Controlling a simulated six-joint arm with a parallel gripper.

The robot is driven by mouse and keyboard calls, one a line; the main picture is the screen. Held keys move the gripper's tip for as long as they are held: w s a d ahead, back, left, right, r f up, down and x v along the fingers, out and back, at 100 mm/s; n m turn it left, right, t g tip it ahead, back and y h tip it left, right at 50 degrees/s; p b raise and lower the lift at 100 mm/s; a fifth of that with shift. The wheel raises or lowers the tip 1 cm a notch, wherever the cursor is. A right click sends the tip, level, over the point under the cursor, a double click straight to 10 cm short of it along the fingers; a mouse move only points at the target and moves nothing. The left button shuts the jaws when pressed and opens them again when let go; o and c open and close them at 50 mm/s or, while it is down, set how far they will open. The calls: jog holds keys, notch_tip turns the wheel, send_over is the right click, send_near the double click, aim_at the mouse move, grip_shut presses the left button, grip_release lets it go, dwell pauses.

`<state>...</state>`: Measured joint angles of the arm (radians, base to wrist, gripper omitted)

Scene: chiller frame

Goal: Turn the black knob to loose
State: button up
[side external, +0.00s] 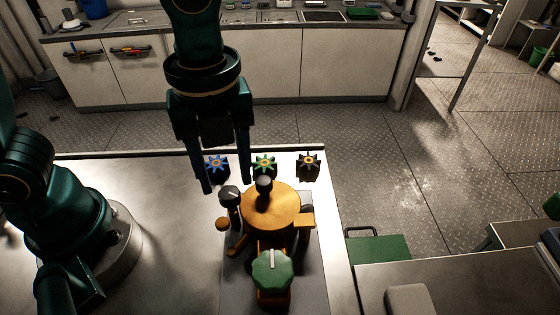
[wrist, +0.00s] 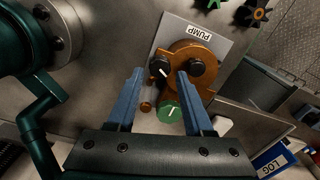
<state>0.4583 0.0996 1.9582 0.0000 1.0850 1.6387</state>
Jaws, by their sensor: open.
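A black knob with a white pointer line (side external: 229,195) stands at the left of the orange pump (side external: 272,208). In the wrist view this knob (wrist: 160,67) shows between the fingertips, its line slanted. A second black knob (side external: 264,185) sits at the pump's far side, and it also shows in the wrist view (wrist: 197,66). A green knob with a white line (side external: 272,270) is on the pump's near side. My gripper (side external: 227,186) is open and empty, pointing down over the marked knob. I cannot tell its exact height, and no contact is visible.
Blue (side external: 216,164), green (side external: 264,163) and black (side external: 308,163) star-shaped handles line the back of the metal table (side external: 160,225). A "PUMP" label (wrist: 194,32) is on the plate. A green box (side external: 378,248) stands right of the table. The table's left-middle is bare.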

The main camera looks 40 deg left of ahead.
aim_at(230, 198)
jog(key=shift+f, duration=1.45)
grip_shut()
